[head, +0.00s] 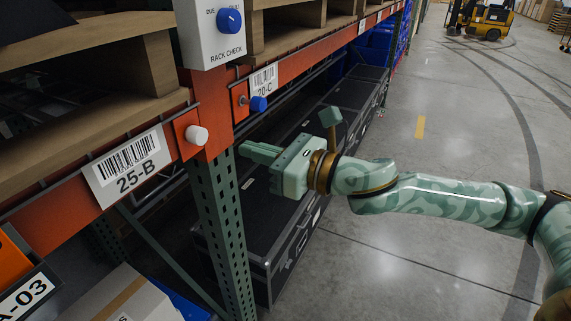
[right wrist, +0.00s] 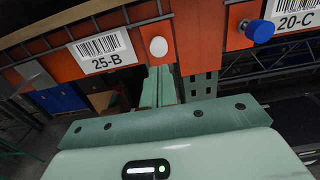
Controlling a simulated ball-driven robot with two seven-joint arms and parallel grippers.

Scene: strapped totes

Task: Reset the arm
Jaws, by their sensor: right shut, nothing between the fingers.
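My right arm (head: 430,199) comes in from the right in the head view. Its gripper (head: 243,150) is shut and empty, fingers pointing left toward the rack's green upright. In the right wrist view the shut fingers (right wrist: 158,86) point at the upright, just below a white round knob (right wrist: 158,47) on an orange plate. The same white knob (head: 197,135) shows in the head view, left of the fingertips. Whether the fingers touch the rack is not clear. My left gripper is not in view.
The orange beam carries labels 25-B (head: 128,167) and 20-C (head: 263,80). A blue knob (head: 258,104) sits beside the upright (head: 223,220), below the rack check box (head: 209,45). Black cases (head: 290,240) lie under the beam. Open floor (head: 430,270) is at right; a yellow forklift (head: 483,18) stands far back.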

